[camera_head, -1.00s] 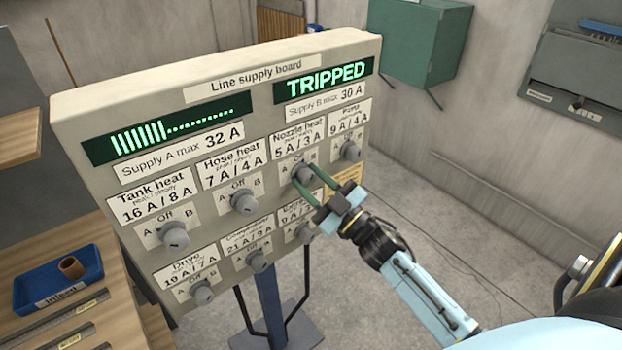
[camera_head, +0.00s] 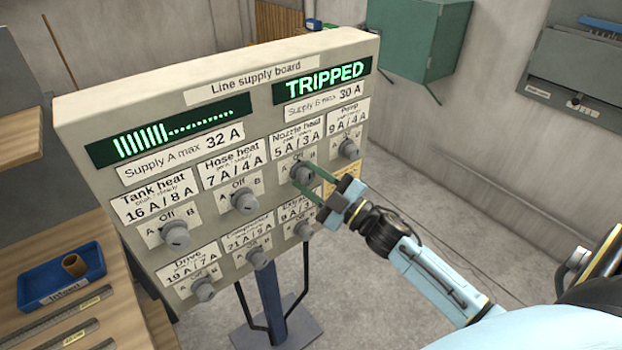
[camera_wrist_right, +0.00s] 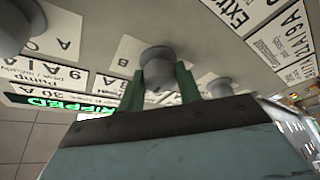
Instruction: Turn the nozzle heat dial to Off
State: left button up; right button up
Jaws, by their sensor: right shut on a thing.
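The nozzle heat dial (camera_head: 302,174) is a grey round knob under the "Nozzle heat 5 A / 3 A" label (camera_head: 297,142) on the line supply board (camera_head: 75,150). My right gripper (camera_head: 308,180) has its green fingers on either side of the dial and is shut on it. In the right wrist view the dial (camera_wrist_right: 157,68) sits between the two green fingers (camera_wrist_right: 160,90). The dial's pointer is too small to read. The Supply B display (camera_head: 325,80) reads "TRIPPED". My left gripper is not in view.
Other dials sit close by: pump (camera_head: 349,149) to the right, hose heat (camera_head: 245,202) to the left, extractor dial (camera_head: 303,231) below. A wooden bench with a blue tray (camera_head: 60,277) stands at the left. The floor right of the board is clear.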

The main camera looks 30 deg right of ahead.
jog(key=o, duration=1)
jog(key=b+v, duration=0.3)
jog(key=v, duration=1)
jog(key=shift+s+d+f, duration=0.1)
jog(key=shift+s, duration=0.05)
